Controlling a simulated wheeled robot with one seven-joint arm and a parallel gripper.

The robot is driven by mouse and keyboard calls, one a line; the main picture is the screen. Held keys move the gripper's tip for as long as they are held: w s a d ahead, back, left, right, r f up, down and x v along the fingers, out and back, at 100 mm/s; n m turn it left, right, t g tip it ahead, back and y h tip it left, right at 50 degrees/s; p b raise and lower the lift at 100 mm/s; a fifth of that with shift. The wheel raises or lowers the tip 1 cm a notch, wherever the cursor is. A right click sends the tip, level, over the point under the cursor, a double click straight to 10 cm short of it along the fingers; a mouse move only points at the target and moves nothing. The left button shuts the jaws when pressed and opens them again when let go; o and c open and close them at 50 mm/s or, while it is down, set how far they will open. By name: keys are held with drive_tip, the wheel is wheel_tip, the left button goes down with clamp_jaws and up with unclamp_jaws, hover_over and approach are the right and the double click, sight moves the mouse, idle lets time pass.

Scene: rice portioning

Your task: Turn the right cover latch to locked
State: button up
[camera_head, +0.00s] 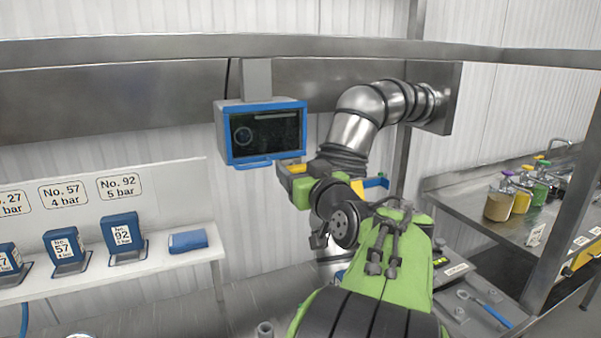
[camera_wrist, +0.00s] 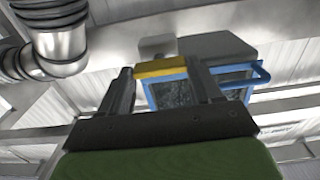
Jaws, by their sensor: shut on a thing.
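The blue-framed cover (camera_head: 227,137) with a dark window hangs below a steel beam, and a blue bar handle (camera_head: 255,164) runs along its lower edge. A yellow latch piece (camera_head: 291,168) shows by the lower right of the cover. My gripper (camera_wrist: 161,70) has its two dark fingers on either side of a yellow bar (camera_wrist: 158,66), which I take to be the latch, and is shut on it. The blue frame and handle (camera_wrist: 258,76) show behind the fingers in the wrist view. The fingers are hard to make out in the head view. The latch's exact angle is unclear.
A large steel pipe (camera_head: 352,135) bends down to the right of the cover. A white shelf (camera_head: 180,262) with blue numbered boxes stands at left. A steel counter (camera_head: 463,200) with several pump bottles is at right. A wrench (camera_head: 484,308) lies at lower right.

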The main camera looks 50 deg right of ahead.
drive_tip(key=shift+f+b, duration=0.15)
drive_tip(key=shift+b, duration=0.3)
drive_tip(key=n+b, duration=0.7)
drive_tip(key=n, duration=0.1)
drive_tip(key=n+b, duration=0.8)
drive_tip(key=n, duration=0.1)
drive_tip(key=shift+w+a+f+n, duration=0.1)
drive_tip(key=shift+a+f+n, duration=0.05)
drive_tip(key=shift+n, duration=0.15)
drive_tip(key=o, duration=1.1)
drive_tip(key=shift+c, duration=0.2)
